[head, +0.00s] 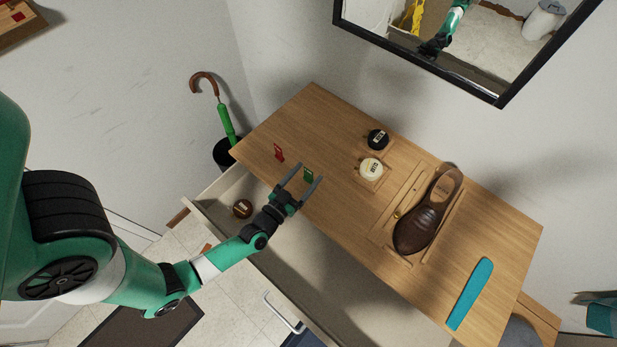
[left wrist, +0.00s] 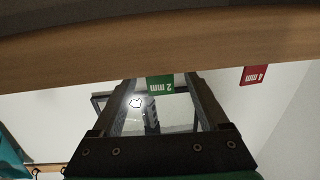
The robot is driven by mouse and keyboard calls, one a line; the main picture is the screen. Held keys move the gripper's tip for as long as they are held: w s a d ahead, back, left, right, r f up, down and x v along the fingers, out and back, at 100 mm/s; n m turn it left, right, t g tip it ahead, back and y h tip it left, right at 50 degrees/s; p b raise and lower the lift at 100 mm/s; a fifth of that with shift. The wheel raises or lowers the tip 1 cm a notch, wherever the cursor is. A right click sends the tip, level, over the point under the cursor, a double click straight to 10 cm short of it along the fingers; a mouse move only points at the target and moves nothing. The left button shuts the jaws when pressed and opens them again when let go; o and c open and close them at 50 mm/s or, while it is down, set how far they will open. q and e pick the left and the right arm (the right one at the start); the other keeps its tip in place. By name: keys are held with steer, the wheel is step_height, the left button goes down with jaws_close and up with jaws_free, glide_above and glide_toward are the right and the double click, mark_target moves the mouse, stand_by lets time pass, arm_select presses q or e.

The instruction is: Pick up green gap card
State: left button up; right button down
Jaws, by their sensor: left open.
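The green gap card (head: 308,176) stands on the wooden tabletop near its left front edge. My left gripper (head: 307,173) is open, with its two fingers pointing at the card and reaching around it in the head view. In the left wrist view the green card (left wrist: 160,85), marked "2 mm", shows between the tips of the left gripper (left wrist: 158,82). I cannot tell whether a finger touches it. A red gap card (head: 279,153) stands to the left on the table; it also shows in the left wrist view (left wrist: 254,75), marked "4 mm". My right gripper is not in view.
The wooden tabletop (head: 315,110) holds a black tin (head: 378,138), a cream tin (head: 371,168), a brown shoe (head: 425,215) and a teal strip (head: 470,293). An open drawer (head: 290,240) below holds a round brown tin (head: 242,209). An umbrella (head: 226,122) stands at the left.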

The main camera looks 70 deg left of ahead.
arm_select(q)
steer(key=shift+w+a+f, duration=0.1)
steer(key=shift+w+a, duration=0.3)
steer(key=shift+w, duration=0.2)
jaws_close()
